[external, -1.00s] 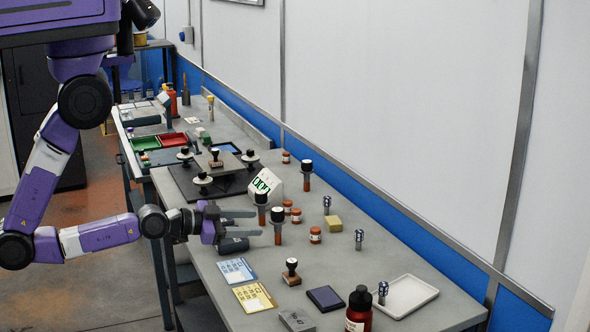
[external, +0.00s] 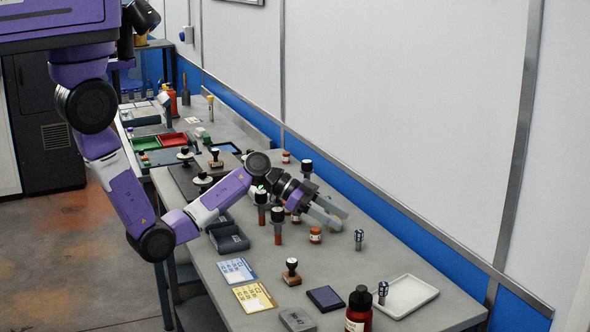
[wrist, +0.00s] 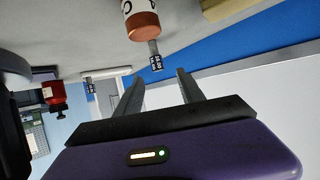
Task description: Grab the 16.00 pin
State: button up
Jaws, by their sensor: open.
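A metal pin with a dark labelled head (external: 359,239) stands on the bench just beyond and to the right of my gripper (external: 343,220). In the wrist view a labelled pin (wrist: 155,60) shows ahead of my open, empty fingers (wrist: 160,72); its small print looks like 16.00, but I cannot be sure. A second such pin (external: 383,292) stands by the white tray and shows smaller in the wrist view (wrist: 90,86). The third pin, seen earlier farther back, is hidden behind my gripper in the external view.
A copper-capped jar (external: 315,235) stands close below my fingers. Dark-capped holders (external: 278,222) stand to the left. A white tray (external: 418,292) and a red bottle (external: 359,310) are at the front. The wall with its blue strip (external: 420,240) runs along the back.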

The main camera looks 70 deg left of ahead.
aim_at(359, 231)
jog(key=shift+w+d+f, duration=0.25)
jog(key=shift+w+d, duration=0.05)
jog(key=shift+d, duration=0.05)
jog(key=shift+p+x, duration=0.9)
jog(key=shift+x, duration=2.45)
jog(key=shift+s, duration=0.1)
grip_shut()
